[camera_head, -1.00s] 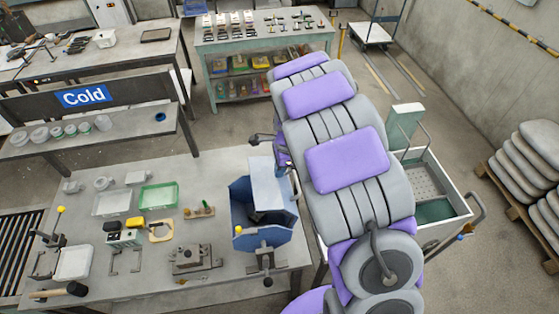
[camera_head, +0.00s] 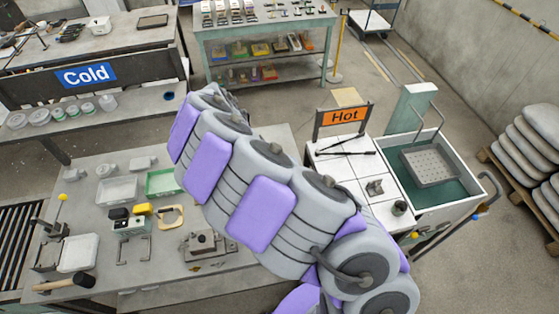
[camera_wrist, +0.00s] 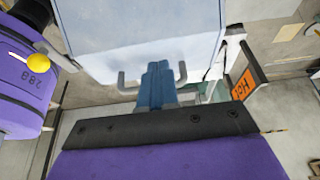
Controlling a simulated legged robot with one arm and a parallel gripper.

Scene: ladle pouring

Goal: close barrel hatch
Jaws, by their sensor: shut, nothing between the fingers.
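In the wrist view, a pale flat panel (camera_wrist: 140,38), which looks like the barrel's hatch, fills the top middle. Two bent metal ends (camera_wrist: 125,84) show at its lower edge, one on each side of my gripper, like a handle. My gripper (camera_wrist: 157,70) has its blue fingers shut and empty, in front of the panel's lower edge. I cannot tell whether they touch it. A yellow knob (camera_wrist: 12,61) shows at the far left. In the head view, my arm hides the barrel, the hatch and the gripper.
The near table (camera_head: 120,165) holds trays, a mallet (camera_head: 64,284) and a metal fixture (camera_head: 205,243). Right of my arm stand a white bench with an orange Hot sign (camera_head: 344,116) and a sink (camera_head: 455,200). The Cold sign (camera_head: 86,75) is at the back left.

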